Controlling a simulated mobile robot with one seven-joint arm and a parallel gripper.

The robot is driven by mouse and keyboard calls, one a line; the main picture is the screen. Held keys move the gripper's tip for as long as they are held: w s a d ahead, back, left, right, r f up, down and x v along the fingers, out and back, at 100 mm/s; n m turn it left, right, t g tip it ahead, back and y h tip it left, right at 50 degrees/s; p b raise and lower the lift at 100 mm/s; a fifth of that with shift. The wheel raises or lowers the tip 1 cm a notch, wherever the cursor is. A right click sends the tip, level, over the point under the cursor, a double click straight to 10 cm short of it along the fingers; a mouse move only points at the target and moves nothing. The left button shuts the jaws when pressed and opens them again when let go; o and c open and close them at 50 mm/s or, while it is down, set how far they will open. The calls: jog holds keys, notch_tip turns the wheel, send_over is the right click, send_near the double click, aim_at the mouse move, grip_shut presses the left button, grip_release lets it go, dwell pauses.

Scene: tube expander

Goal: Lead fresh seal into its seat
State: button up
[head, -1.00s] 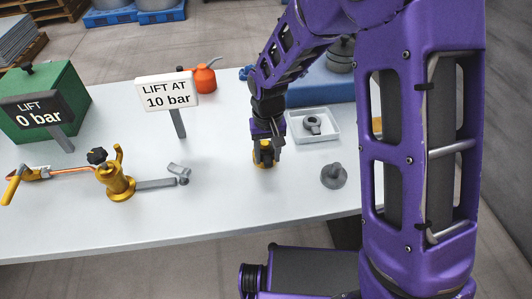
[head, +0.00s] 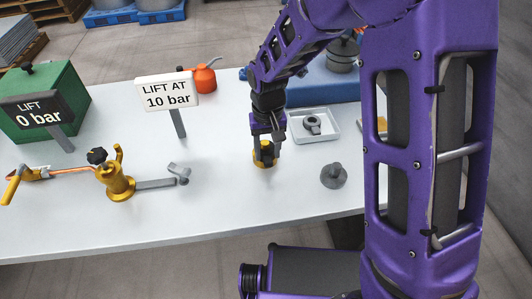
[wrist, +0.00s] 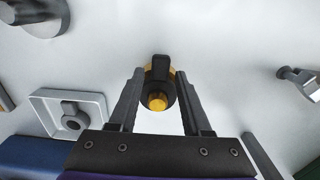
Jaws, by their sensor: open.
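A yellow round piece (head: 259,163) stands on the white table, partly hidden by my gripper in the head view. In the wrist view it shows as a yellow body (wrist: 157,102) with a dark part across it. My gripper (head: 266,155) is over it, pointing down. Its open fingers (wrist: 159,78) are on either side of the piece, with pale gaps lower down between them. I cannot tell whether the fingertips touch it. No part is clearly recognisable as the fresh seal; the dark part may be it.
A white tray (head: 329,136) holding a grey ringed part (head: 312,124) lies behind right. A grey knobbed part (head: 333,175) stands at right. A yellow pump (head: 116,183) with a grey bar stands left, near the "LIFT AT 10 bar" sign (head: 166,91). The table front is clear.

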jog(key=shift+r, duration=1)
jog(key=o, duration=0.6)
jog(key=shift+c, duration=0.2)
jog(key=shift+o, duration=1.4)
